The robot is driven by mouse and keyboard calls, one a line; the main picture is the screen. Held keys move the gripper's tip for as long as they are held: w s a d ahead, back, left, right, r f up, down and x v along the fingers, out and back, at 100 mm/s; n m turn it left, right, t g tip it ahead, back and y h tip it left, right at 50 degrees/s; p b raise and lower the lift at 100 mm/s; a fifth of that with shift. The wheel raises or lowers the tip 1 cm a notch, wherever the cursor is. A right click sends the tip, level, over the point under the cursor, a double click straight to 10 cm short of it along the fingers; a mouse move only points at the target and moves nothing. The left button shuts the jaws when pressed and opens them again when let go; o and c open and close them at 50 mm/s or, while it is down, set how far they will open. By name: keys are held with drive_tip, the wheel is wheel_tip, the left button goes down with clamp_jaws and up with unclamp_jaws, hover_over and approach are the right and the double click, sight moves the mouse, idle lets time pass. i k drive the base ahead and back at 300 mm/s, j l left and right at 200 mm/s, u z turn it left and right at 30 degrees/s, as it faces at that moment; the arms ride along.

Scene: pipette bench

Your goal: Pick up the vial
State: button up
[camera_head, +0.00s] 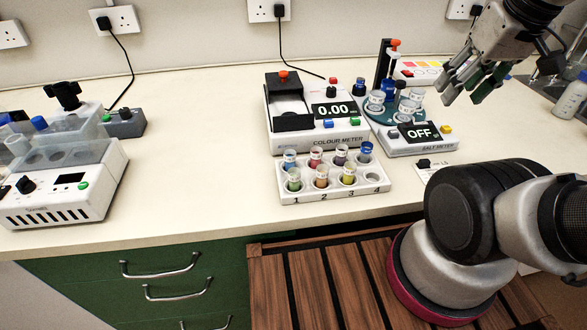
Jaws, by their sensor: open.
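A white rack (333,194) with numbered front places stands on the bench near its front edge and holds several small vials. In its front row are a green vial (294,180), an orange vial (321,177) and a yellow-green vial (348,174). The front place at the right end is empty. Behind them are a blue vial (290,160), a pink vial (315,158), a dark vial (340,155) and a blue-topped vial (365,152). I cannot tell which one the task means. My gripper (461,98) is open and empty, up and right of the rack, apart from every vial.
A colour meter (312,141) reading 0.00 stands right behind the rack. Beside it are a salt meter (421,140) reading OFF and a round teal stand (381,116) with white cups. A white block heater-like device (62,192) stands left. The bench between is clear.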

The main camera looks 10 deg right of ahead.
sight(295, 171)
drive_tip(key=k+j+z, duration=0.2)
drive_tip(key=j, duration=0.4)
drive_tip(key=k+j+z, duration=0.2)
drive_tip(key=j, duration=0.4)
drive_tip(key=k+j+z, duration=0.2)
drive_tip(key=j, duration=0.35)
drive_tip(key=k+j+z, duration=0.2)
drive_tip(key=k+j, duration=0.15)
drive_tip(key=j, duration=0.15)
drive_tip(key=k+j+z, duration=0.2)
drive_tip(key=k+j, duration=0.15)
drive_tip(key=j, duration=0.1)
